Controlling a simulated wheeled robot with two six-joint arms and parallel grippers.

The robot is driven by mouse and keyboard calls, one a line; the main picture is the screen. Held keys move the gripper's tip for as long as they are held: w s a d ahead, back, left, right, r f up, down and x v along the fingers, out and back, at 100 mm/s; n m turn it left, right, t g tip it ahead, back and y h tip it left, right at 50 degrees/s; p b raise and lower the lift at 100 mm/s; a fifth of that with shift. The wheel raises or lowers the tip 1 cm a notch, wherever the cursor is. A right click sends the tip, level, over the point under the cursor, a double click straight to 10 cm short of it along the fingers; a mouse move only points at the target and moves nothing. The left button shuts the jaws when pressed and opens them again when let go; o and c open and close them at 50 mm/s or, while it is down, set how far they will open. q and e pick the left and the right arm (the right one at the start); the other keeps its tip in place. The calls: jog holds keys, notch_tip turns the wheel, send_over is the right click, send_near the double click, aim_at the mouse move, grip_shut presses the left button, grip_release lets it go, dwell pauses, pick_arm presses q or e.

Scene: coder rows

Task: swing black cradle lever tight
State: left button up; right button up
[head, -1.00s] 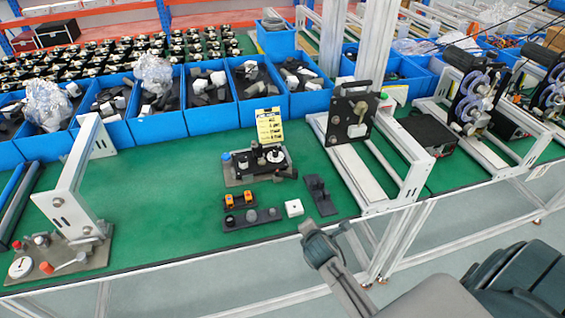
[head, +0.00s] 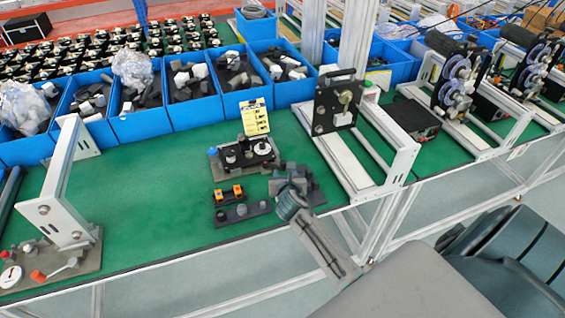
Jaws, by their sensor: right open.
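My right gripper (head: 291,180) reaches in from the lower right and is open over the bench, above the small dark stand (head: 316,193). It hides much of that stand, so I cannot tell whether they touch. A black fixture (head: 245,153) on a grey plate, with a white round part, a blue knob and dark levers, stands just behind and to the left of the gripper. The frames do not show clearly which part is the black cradle lever or how it is turned. My left gripper is not in view.
A yellow card (head: 254,117) stands behind the fixture. A black strip with knobs (head: 243,213) and a holder with orange parts (head: 228,194) lie in front. Blue bins (head: 195,120) line the back. A metal frame (head: 375,150) stands right.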

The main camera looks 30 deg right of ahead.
aim_at(283, 165)
jog(key=x, duration=0.9)
jog(key=shift+d+p, duration=0.15)
jog(key=shift+p, duration=0.2)
jog(key=shift+c, duration=0.4)
jog(key=shift+f, duration=0.1)
grip_shut()
